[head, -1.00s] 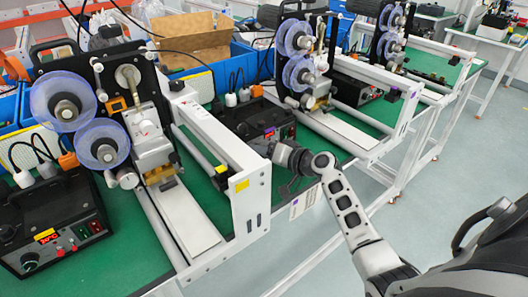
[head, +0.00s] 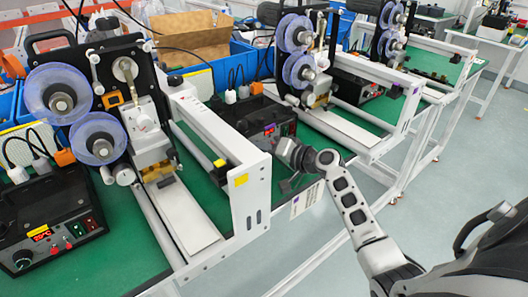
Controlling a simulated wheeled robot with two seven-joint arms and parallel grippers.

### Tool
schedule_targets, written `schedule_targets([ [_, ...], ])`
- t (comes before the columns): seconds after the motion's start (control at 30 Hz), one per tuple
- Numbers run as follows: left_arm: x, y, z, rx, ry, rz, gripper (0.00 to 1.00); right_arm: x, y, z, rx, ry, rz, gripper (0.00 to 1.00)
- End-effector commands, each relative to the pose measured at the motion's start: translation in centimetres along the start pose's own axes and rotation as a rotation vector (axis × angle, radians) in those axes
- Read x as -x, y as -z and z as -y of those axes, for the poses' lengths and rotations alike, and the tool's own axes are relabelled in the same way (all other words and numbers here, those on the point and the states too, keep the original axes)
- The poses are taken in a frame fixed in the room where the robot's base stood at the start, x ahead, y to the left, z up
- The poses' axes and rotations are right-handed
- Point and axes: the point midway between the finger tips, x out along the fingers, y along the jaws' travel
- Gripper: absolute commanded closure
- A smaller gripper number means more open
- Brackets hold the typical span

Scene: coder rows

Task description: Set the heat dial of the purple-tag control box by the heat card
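The purple-tag control box (head: 262,120) is a black box on the green bench, behind the white frame of the nearest machine. Its small purple tag (head: 269,129) and lit red display (head: 286,129) show on the front. Its heat dial cannot be made out; my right wrist and the frame cover part of that side. A white card (head: 307,199) hangs at the bench's front edge; its print is too small to read. My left gripper is out of view.
A yellow-tag control box (head: 47,222) with a red display stands at the left front. Two-reel machines with white frames (head: 250,190) stand along the bench. Blue bins and a cardboard box (head: 190,38) are behind. The floor at right (head: 440,190) is clear.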

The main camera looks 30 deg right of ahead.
Motion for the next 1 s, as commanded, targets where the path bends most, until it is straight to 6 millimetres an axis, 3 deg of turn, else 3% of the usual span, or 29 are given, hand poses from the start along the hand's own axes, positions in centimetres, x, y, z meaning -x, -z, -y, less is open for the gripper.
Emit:
schedule_targets([
  [0.07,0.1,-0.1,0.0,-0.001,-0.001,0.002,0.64,0.0,0.0,0.0,0.0,-0.001,0.0,0.97],
  [0.1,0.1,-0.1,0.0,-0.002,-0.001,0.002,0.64,0.0,0.0,0.0,0.0,-0.001,0.0,0.63],
  [0.17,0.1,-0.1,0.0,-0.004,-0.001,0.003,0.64,0.0,0.0,0.0,0.0,-0.001,0.0,0.52],
  [0.57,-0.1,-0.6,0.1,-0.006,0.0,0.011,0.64,1.0,0.0,-0.1,0.002,-0.003,0.0,0.52],
  [0.67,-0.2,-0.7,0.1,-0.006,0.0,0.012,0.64,2.6,-0.1,-0.2,0.003,-0.004,0.001,0.52],
  [1.0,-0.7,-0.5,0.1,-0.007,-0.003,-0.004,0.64,10.8,-0.2,-0.2,0.004,-0.005,0.003,0.52],
])
